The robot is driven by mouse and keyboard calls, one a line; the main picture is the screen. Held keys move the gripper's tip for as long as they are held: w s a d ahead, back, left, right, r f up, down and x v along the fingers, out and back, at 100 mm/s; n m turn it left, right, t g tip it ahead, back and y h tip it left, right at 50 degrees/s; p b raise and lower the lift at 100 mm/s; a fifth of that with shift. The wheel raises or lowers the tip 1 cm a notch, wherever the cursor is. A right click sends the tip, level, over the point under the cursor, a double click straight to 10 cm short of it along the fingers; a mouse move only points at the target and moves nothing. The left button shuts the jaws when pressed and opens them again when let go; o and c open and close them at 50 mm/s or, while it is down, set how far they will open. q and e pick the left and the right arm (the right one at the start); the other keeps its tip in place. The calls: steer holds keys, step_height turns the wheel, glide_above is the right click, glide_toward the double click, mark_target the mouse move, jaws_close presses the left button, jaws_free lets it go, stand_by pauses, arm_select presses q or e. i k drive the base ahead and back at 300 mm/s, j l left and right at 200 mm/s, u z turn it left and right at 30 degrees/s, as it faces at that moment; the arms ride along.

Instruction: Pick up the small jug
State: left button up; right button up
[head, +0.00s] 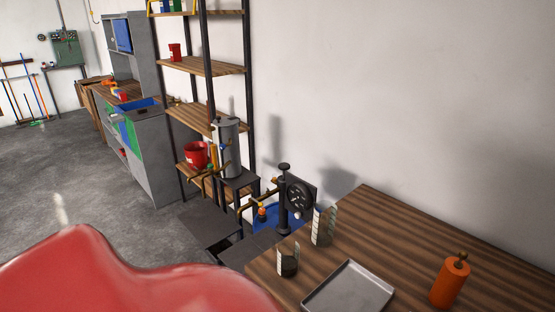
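Two pale vessels with graduation marks stand upright near the left end of the wooden table (420,235). The smaller one, which looks like the small jug (287,261), is nearer to me at the table's left edge, with a dark lower part. The taller vessel (323,226) stands behind it and to the right, a little apart. Neither of my grippers is in view, so nothing visible touches the jug.
A grey metal tray (348,290) lies right of the jug. An orange canister (449,282) stands farther right. A dark pump with a round dial (299,198) is behind the table's left end. A large red surface fills the lower left.

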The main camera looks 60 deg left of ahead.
mark_target(288, 252)
steer(key=u, duration=1.75)
